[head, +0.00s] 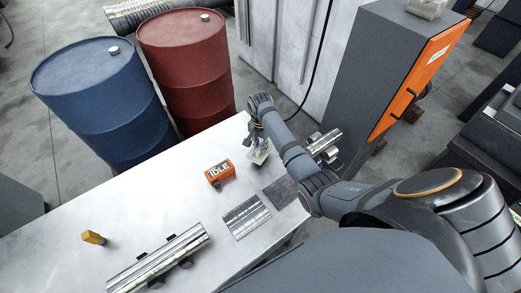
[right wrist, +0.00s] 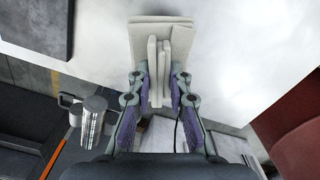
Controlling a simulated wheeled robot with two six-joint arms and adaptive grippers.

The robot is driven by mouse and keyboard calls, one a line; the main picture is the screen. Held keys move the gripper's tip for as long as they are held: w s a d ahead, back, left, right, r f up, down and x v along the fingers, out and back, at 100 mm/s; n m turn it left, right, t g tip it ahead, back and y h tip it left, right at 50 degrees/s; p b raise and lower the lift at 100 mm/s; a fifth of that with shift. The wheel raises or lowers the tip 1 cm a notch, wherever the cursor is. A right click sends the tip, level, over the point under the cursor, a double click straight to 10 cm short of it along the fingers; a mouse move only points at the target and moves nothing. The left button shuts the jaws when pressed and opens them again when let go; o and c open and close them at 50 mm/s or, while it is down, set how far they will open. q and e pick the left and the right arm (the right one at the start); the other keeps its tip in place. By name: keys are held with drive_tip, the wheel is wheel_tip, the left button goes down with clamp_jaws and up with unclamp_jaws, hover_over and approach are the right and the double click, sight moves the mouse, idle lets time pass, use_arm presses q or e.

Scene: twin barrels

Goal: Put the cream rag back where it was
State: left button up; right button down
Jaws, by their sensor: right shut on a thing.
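The cream rag (right wrist: 160,28) is a folded pale cloth between the two fingers of my right gripper (right wrist: 160,78) in the right wrist view. In the head view the rag (head: 261,155) shows small below the right gripper (head: 257,140), over the far right part of the white table (head: 130,210). The right gripper is shut on the rag. I cannot tell whether the rag touches the table. My left gripper is not in view.
An orange block marked IDLE (head: 220,173), a metal plate (head: 246,216), a dark grey mat (head: 280,192), a yellow piece (head: 94,238) and a shiny cylinder (head: 160,262) lie on the table. Blue (head: 103,100) and red (head: 190,65) barrels stand behind it.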

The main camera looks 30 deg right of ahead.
drive_tip(key=shift+w+f, duration=0.1)
drive_tip(key=f, duration=0.3)
drive_tip(key=shift+w+d+f, duration=0.1)
drive_tip(key=shift+d+f, duration=0.05)
drive_tip(key=shift+d, duration=0.05)
drive_tip(key=shift+f, duration=0.15)
drive_tip(key=c, duration=1.3)
unclamp_jaws()
drive_tip(key=shift+o, duration=0.2)
wheel_tip(320, 180, up, 12)
drive_tip(key=shift+r+b, duration=0.15)
drive_tip(key=shift+b, duration=0.45)
